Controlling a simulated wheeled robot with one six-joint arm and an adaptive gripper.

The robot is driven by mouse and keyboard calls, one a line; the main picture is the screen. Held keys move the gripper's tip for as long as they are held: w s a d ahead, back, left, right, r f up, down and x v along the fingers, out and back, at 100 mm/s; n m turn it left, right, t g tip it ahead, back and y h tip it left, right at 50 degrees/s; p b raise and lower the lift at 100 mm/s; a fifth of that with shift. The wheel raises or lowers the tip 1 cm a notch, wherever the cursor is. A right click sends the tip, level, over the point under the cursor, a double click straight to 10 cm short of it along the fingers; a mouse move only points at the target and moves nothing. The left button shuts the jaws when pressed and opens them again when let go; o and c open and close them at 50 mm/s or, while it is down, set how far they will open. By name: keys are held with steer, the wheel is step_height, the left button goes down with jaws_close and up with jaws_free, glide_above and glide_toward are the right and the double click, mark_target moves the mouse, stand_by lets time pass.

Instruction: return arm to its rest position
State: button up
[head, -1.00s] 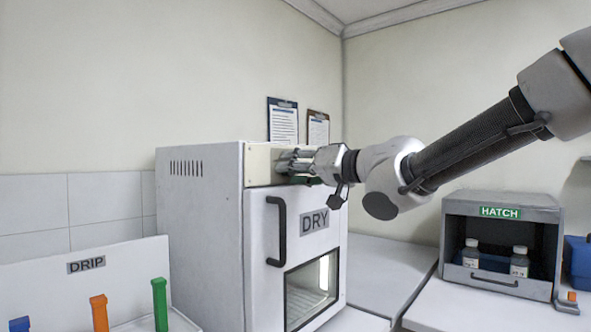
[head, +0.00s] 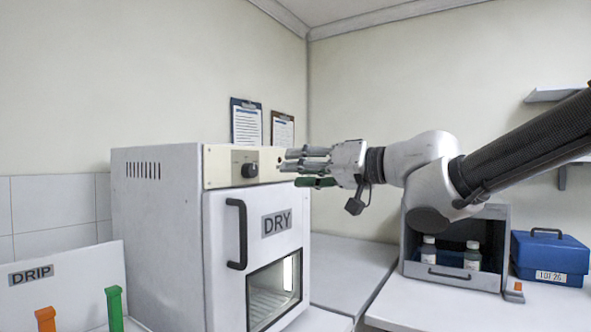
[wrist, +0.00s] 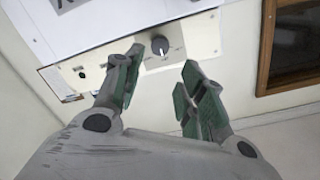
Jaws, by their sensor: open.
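My gripper (head: 292,168) is at the end of my arm, which reaches in from the right in the head view. Its fingers point left, just in front of the control panel (head: 222,168) of the white DRY oven (head: 160,220). The oven's dark knob (head: 249,170) shows clear to the left of the fingertips. In the wrist view my gripper (wrist: 158,80) is open and empty, with green finger pads. The knob (wrist: 160,45) appears beyond the gap between the fingers, apart from them. The oven door is shut.
A grey hatch box (head: 408,255) with bottles stands on the right counter, partly behind my arm. A blue case (head: 550,258) sits beside it. The DRIP rack (head: 85,265) with coloured pieces is at lower left. The counter (head: 345,270) between oven and hatch is clear.

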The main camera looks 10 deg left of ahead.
steer(key=w+d+f+t+h, duration=0.2)
steer(key=w+d+f+h, duration=0.35)
steer(key=d+f, duration=0.35)
steer(key=s+d+f+h, duration=0.1)
steer(key=d+f+h, duration=0.6)
steer(key=d, duration=0.5)
steer(key=s+d+f+m+g+h, duration=0.1)
steer(key=s+d+f+m+g, duration=0.1)
steer(key=s+d, duration=0.9)
steer(key=s+d+f+m+g+h, duration=0.2)
steer(key=s+d+f+m, duration=0.2)
steer(key=s+d, duration=0.7)
steer(key=d+f, duration=0.2)
steer(key=d, duration=0.1)
steer(key=shift+f+g, duration=0.3)
steer(key=shift+f, duration=0.05)
steer(key=shift+s, duration=0.1)
